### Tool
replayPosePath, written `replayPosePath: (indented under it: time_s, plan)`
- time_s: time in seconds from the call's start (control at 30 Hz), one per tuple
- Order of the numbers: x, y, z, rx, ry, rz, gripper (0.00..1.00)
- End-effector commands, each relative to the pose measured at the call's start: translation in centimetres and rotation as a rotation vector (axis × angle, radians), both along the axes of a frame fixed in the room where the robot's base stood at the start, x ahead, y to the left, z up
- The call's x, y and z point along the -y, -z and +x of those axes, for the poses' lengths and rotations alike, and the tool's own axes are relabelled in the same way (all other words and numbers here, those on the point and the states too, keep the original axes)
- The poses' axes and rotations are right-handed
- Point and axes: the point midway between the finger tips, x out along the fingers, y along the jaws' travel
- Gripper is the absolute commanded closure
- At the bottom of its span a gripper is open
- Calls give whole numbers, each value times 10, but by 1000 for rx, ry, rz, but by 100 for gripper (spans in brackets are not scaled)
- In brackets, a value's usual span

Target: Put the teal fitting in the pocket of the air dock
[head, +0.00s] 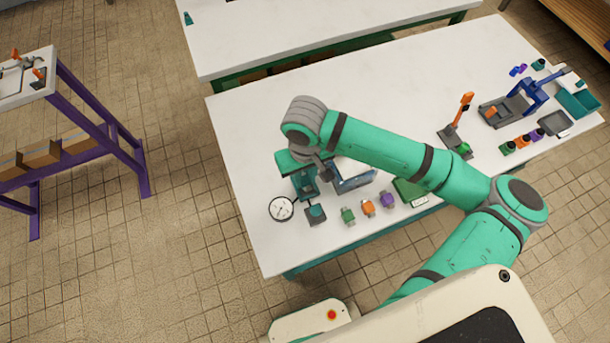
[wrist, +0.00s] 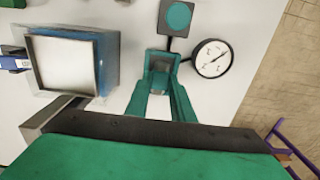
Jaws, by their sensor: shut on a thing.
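My gripper (head: 307,192) points down at the table's near left part. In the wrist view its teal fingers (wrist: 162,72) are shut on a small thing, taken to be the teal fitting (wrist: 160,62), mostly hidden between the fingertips. The air dock is directly below the tips and largely covered by them. Its round white gauge (head: 281,208) is on the left in the head view and right of the fingers in the wrist view (wrist: 212,58). A grey plate with a teal disc (wrist: 178,16) adjoins it. I cannot tell whether the fitting is in the pocket or above it.
A blue, grey-framed box (wrist: 72,62) stands close beside my gripper. Green (head: 348,215), orange (head: 368,208) and purple (head: 388,200) fittings stand along the near edge. A lever stand (head: 458,125) and a blue press (head: 525,98) are farther right. The table's far left is clear.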

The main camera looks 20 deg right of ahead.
Motion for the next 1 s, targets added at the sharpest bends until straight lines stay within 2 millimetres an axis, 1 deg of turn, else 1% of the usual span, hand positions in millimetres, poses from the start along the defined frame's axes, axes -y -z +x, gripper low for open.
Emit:
replayPosePath:
  time_s: [0.03, 0.4, 0.43, 0.47, 0.5, 0.83, 0.93, 1.0]
  plan:
    - [0, 3, 0, 1, 0, 0, 100]
    - [0, 6, 0, 2, 0, 0, 100]
    - [0, 6, 0, 2, 0, -1, 71]
    - [0, 6, 0, 2, 0, -1, 64]
    - [0, 6, 0, 2, 0, -1, 60]
    - [0, 4, 0, 2, -1, -1, 60]
    - [0, -4, 0, 1, -1, -1, 60]
    - [0, -14, 1, 3, 0, -2, 60]
